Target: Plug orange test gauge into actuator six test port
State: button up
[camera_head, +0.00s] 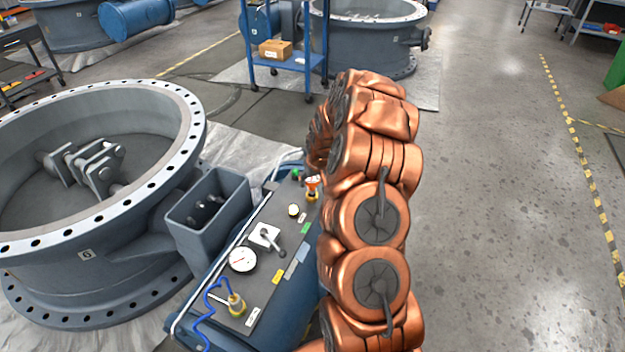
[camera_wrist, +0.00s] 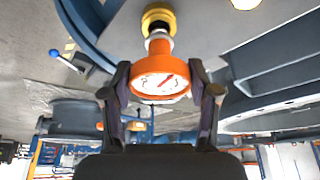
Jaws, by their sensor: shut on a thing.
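The orange test gauge (camera_wrist: 160,66) has a white dial and sits between the two fingers of my gripper (camera_wrist: 160,84) in the wrist view. My gripper is shut on it. Its stem points at a yellow ring fitting (camera_wrist: 158,18) on a grey surface. The stem end meets or overlaps the ring; I cannot tell whether it is seated. In the head view the orange gauge (camera_head: 312,183) shows small at the far end of the actuator panel (camera_head: 263,285), beside my copper-coloured arm. My arm hides the gripper there.
The panel carries a white dial gauge (camera_head: 243,259), a lever handle (camera_head: 272,240) and a yellow fitting (camera_head: 236,303) with a blue hose (camera_head: 207,300). A large flanged valve (camera_head: 85,285) stands left. A blue cart (camera_head: 290,62) stands behind. Open floor (camera_head: 490,200) lies right.

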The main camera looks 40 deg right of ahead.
jog(key=shift+f+b, duration=0.65)
jog(key=shift+f, duration=0.4)
dwell(1.9)
jog(key=o, duration=1.1)
jog(key=shift+o, duration=0.4)
jog(key=shift+o, duration=0.9)
jog(key=shift+r, duration=0.1)
jog(key=shift+r+p, duration=0.3)
jog(key=shift+r, duration=3.35)
